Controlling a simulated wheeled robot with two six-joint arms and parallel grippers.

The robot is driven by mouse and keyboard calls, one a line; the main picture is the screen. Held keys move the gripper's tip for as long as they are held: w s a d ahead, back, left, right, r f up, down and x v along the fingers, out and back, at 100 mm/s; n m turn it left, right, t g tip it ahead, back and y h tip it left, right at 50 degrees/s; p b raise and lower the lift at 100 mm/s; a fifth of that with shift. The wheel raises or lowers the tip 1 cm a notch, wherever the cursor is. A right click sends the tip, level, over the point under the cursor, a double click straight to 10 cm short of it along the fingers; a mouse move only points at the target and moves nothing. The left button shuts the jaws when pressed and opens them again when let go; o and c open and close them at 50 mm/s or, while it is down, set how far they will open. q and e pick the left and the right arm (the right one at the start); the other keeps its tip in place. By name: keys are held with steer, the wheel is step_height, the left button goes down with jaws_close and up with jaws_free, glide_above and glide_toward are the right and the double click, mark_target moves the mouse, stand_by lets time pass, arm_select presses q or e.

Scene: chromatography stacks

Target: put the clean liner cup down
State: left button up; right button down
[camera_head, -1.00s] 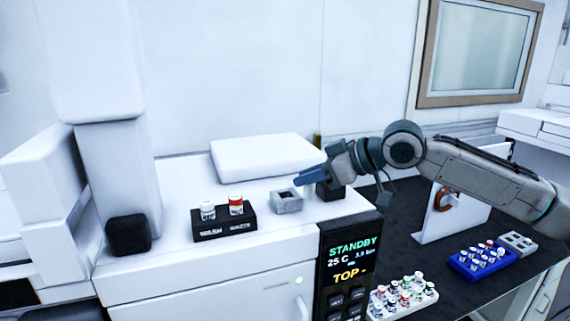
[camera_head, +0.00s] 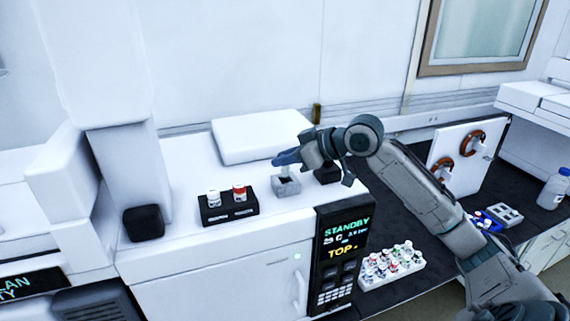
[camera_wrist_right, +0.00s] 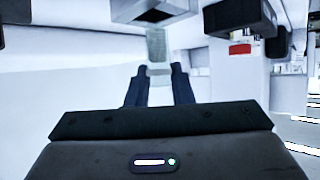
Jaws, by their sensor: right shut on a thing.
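My right gripper (camera_head: 284,159) is shut on the liner cup, just above a small grey block holder (camera_head: 286,188) on top of the white instrument. The cup (camera_head: 285,171) is a small pale, clear piece below the fingertips in the head view. In the right wrist view the cup (camera_wrist_right: 158,45) is a pale translucent piece just beyond my two dark fingers (camera_wrist_right: 158,72). It looks upright over the grey holder; I cannot tell whether its lower end is inside. My left gripper is not in view.
A black rack (camera_head: 229,212) with a white-capped and a red-capped vial stands left of the holder. A black block (camera_head: 327,172) stands close on its right. A white slab (camera_head: 262,137) lies behind. A white vial tray (camera_head: 391,268) is on the dark bench.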

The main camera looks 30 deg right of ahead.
mark_target(289, 171)
steer(key=shift+w+f, duration=0.15)
steer(key=shift+f, duration=0.1)
steer(key=shift+f+p, duration=0.85)
steer(key=shift+p, duration=0.1)
steer(key=shift+s+f, duration=0.3)
steer(key=shift+f, duration=0.5)
steer(key=c, duration=1.3)
jaws_free()
steer(key=shift+w, duration=0.25)
steer(key=shift+r, duration=0.1)
